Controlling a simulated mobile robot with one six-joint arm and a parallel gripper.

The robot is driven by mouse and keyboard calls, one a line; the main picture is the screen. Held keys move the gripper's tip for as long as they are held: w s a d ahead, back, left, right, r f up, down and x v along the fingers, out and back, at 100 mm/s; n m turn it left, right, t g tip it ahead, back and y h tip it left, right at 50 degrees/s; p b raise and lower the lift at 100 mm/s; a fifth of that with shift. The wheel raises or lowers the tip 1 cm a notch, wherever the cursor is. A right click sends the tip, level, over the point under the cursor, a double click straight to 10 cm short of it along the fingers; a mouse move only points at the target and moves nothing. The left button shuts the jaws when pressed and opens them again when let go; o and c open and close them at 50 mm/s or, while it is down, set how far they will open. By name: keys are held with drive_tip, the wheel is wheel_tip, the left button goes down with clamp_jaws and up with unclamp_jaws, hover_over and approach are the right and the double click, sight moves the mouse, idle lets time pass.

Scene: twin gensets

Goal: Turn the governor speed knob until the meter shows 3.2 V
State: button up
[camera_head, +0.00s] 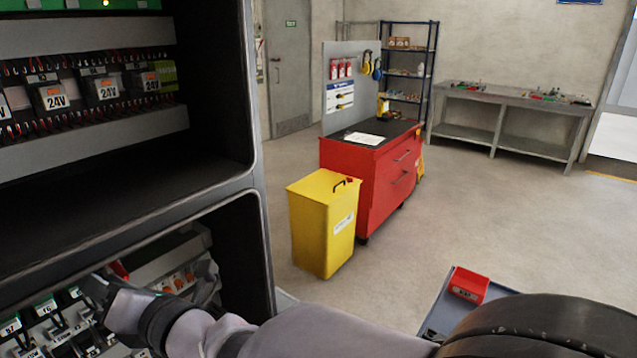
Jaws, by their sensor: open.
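My gripper (97,287) is at the lower left, at the end of my grey arm. It is inside the lower bay of the open dark cabinet (258,150), close in front of rows of switches and terminals (55,325). It is open, seen from behind and at an angle, and I see nothing held in it. A small red part shows just behind it. I cannot make out the governor speed knob or a meter with a reading. My arm and gripper hide part of the lower bay.
The cabinet's upper bay holds several 24V relays (107,88). A shelf and frame edge stand close above my arm. A red box (467,285) lies on a grey tray at lower right. A yellow bin (320,222) and red tool cart (370,190) stand beyond open floor.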

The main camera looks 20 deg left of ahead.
drive_tip(key=w+a, duration=0.2)
drive_tip(key=a, duration=0.9)
drive_tip(key=shift+a, duration=0.3)
drive_tip(key=shift+w, duration=0.1)
clamp_jaws()
